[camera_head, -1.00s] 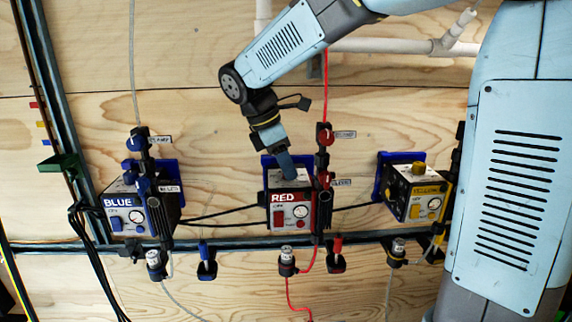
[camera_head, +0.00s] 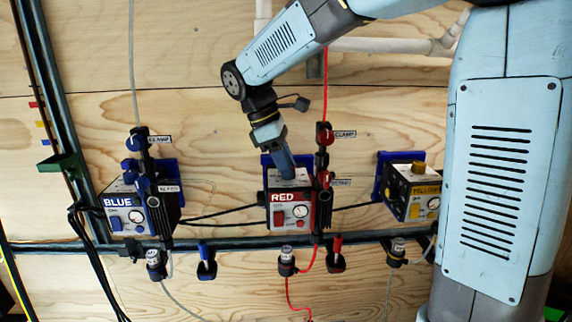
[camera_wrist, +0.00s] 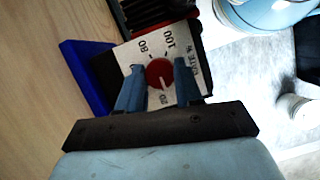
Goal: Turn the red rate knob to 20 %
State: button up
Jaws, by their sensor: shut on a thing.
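The red rate knob (camera_wrist: 160,73) sits on the pale top face of the red pump box (camera_head: 291,212). My gripper (camera_wrist: 160,68) has one blue finger on each side of the knob and is shut on it. In the wrist view, the knob's white pointer line faces down the picture, towards the "20" mark. The "80" and "100" marks show on the knob's far side. In the head view, my gripper (camera_head: 287,172) comes down onto the box top from above and hides the knob.
A blue box (camera_head: 127,214) stands to the left and a yellow box (camera_head: 413,200) to the right. Red clamp knobs (camera_head: 325,137) and a red tube stand close to the right of my gripper. A dark rail (camera_head: 230,243) runs below the boxes.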

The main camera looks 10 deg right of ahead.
jog(key=shift+w+m+g+y, duration=0.15)
jog(key=shift+m+g+y, duration=0.25)
jog(key=shift+m, duration=1.2)
jog(key=o, duration=1)
jog(key=shift+o, duration=0.2)
